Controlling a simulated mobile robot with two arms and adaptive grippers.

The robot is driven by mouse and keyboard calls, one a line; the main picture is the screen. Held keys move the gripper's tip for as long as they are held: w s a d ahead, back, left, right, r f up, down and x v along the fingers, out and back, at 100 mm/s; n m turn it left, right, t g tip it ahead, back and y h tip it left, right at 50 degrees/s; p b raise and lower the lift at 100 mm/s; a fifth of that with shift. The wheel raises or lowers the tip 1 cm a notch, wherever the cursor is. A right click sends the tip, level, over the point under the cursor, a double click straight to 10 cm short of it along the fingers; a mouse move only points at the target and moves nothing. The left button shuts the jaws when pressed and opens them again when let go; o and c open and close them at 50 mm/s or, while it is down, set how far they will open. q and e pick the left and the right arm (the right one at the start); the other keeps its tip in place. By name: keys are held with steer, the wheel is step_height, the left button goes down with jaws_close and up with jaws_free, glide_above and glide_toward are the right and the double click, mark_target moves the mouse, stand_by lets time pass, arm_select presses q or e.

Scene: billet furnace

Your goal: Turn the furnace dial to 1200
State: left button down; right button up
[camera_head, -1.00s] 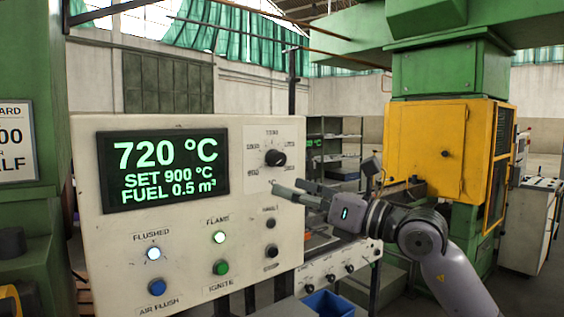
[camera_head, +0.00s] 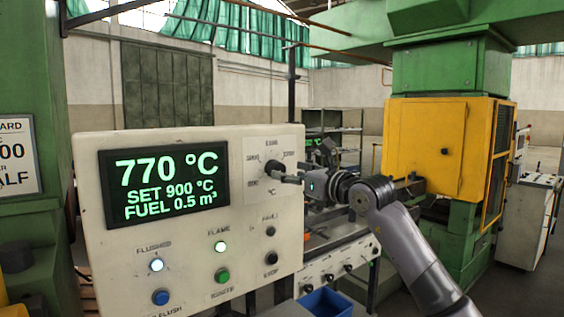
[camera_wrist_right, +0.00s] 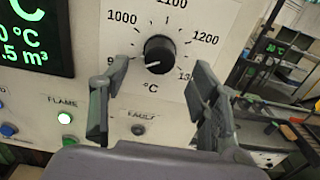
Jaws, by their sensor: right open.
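The furnace dial (camera_head: 272,164) is a black round knob at the upper right of the cream control panel (camera_head: 90,222). In the right wrist view the dial (camera_wrist_right: 159,54) has a scale with 1000, 1100 and 1200 readable, and its white mark points to the lower left. The display (camera_head: 166,184) reads 770 °C, SET 900 °C, FUEL 0.5 m³. My right gripper (camera_head: 284,175) is open at the dial. In the wrist view its fingers (camera_wrist_right: 160,67) stand left and right of the knob, apart from it. My left gripper is out of view.
A blue bin (camera_head: 326,302) sits low to the right of the panel. A yellow cabinet (camera_head: 425,145) stands behind my right arm.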

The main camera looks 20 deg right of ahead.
mark_target(282, 171)
steer(key=shift+p+x, duration=0.65)
steer(key=shift+x, duration=1.5)
steer(key=c, duration=1.2)
